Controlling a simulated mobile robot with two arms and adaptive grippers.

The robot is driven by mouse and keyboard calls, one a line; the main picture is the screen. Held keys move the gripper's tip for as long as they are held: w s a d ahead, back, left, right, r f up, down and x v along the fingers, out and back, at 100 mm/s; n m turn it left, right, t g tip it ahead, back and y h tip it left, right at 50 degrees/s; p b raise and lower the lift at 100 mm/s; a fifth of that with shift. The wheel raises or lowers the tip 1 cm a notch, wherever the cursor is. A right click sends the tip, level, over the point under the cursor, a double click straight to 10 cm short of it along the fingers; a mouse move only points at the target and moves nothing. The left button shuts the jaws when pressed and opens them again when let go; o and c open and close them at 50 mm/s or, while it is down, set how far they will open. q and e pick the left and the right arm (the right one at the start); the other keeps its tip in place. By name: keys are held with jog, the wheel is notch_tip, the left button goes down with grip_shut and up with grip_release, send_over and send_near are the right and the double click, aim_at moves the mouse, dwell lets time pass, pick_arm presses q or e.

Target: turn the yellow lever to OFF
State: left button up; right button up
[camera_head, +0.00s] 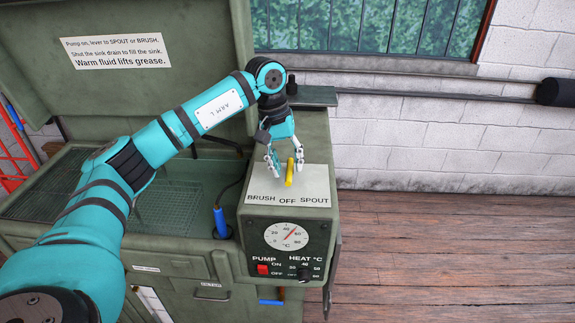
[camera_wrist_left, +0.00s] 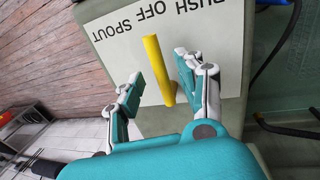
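The yellow lever (camera_head: 289,172) stands on the pale label plate (camera_head: 318,184) on top of the green control box. Its near end lines up roughly with the word OFF, between BRUSH and SPOUT. In the left wrist view the lever (camera_wrist_left: 158,70) also shows, with one end close to OFF. My left gripper (camera_head: 285,160) is above the plate, open, with a finger on each side of the lever. In the left wrist view the gripper (camera_wrist_left: 160,85) shows gaps between the lever and both fingers. My right gripper is not in view.
A temperature dial (camera_head: 286,236), a red pump switch (camera_head: 263,269) and a heat knob (camera_head: 304,274) are on the box front. A blue-handled brush (camera_head: 221,222) hangs at the sink edge to the left. Open floor lies to the right.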

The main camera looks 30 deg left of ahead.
pick_arm(q)
notch_tip(320, 180, up, 11)
jog(key=s+a, duration=0.1)
jog(key=a, duration=0.1)
jog(key=shift+f, duration=0.1)
dwell(0.5)
